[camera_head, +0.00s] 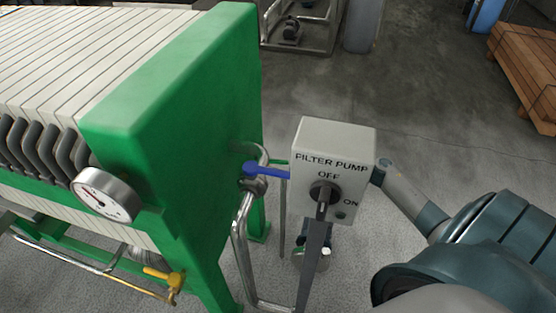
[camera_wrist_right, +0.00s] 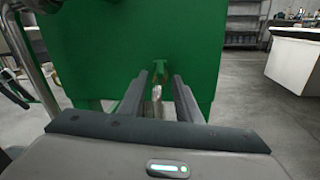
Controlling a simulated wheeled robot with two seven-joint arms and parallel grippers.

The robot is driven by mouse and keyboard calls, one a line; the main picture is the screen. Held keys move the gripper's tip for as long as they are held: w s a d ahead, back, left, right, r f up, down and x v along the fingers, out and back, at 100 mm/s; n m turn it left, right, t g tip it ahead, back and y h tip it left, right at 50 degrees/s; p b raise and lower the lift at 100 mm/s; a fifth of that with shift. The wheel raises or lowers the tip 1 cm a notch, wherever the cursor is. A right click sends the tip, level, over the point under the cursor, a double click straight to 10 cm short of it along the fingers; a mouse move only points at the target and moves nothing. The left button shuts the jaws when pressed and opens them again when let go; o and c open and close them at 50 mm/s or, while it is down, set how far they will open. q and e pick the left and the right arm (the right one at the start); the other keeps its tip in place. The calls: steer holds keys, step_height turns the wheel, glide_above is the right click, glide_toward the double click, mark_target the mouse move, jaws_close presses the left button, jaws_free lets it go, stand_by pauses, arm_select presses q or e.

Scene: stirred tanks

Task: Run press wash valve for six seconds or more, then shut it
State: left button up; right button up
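A blue valve handle (camera_head: 267,172) sits on a bent metal pipe beside the press end. It points right, across the upright pipe run. A yellow valve handle (camera_head: 157,273) is low at left, lying roughly along its pipe. I see no label telling which is the press wash valve. My right arm comes in from the right, and its front end is hidden behind the filter pump box. In the right wrist view, my right gripper (camera_wrist_right: 160,78) has its fingers apart, facing the green press end (camera_wrist_right: 110,40). A blurred pale thing shows between the fingers. My left gripper is not seen.
The filter pump box (camera_head: 311,142) stands on a post right of the blue handle, its knob upright toward OFF. The press (camera_head: 165,95) carries a round gauge (camera_head: 106,195). Stacked timber (camera_head: 525,70) is at far right. Open floor lies behind the box.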

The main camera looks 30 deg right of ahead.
mark_target(278, 160)
steer(key=x, duration=0.5)
steer(key=shift+w+a+p, duration=0.2)
steer(key=shift+w+p, duration=0.05)
steer(key=shift+p, duration=0.1)
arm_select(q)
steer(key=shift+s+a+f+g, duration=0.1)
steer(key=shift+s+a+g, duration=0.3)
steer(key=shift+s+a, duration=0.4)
arm_select(e)
steer(key=shift+w+a, duration=0.5)
steer(key=shift+a, duration=0.05)
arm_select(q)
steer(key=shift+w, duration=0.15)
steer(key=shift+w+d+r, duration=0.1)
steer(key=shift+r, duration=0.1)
arm_select(e)
jaws_close()
